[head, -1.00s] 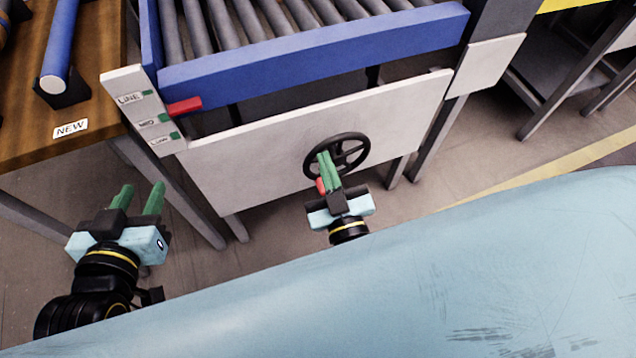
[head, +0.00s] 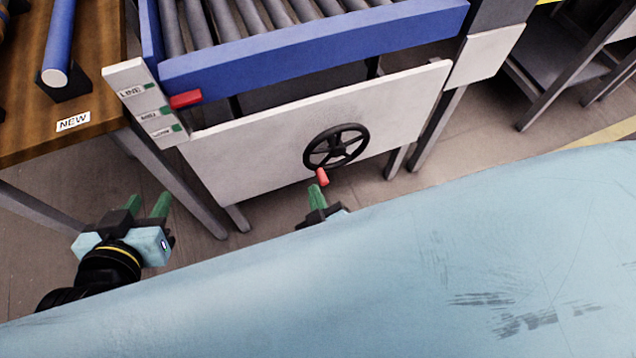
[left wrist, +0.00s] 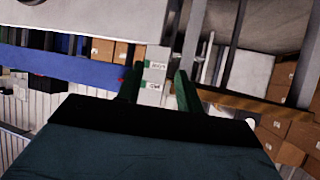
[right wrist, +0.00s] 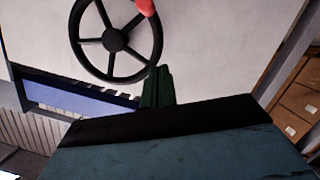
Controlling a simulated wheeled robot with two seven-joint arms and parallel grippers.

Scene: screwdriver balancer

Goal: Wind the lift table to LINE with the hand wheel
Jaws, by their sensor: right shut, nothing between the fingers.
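The hand wheel (head: 336,147) is black, on the white front panel. Its red knob (head: 322,177) is at the bottom in the head view. The right wrist view shows the wheel (right wrist: 115,40) and knob (right wrist: 146,6) too. The blue lift table (head: 315,50) carries grey rollers. Its red pointer (head: 186,99) sits between the LINE and MID marks of the scale plate (head: 143,100), nearer MID. My right gripper (head: 316,194) is shut and empty, just below the knob and apart from it. My left gripper (head: 147,205) is open and empty, left of the panel.
A wooden bench (head: 25,120) with a NEW label (head: 73,121) and a blue roller (head: 60,45) in a black holder stands at the left. Grey table legs (head: 175,180) stand between my left gripper and the panel. My pale blue body fills the lower foreground.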

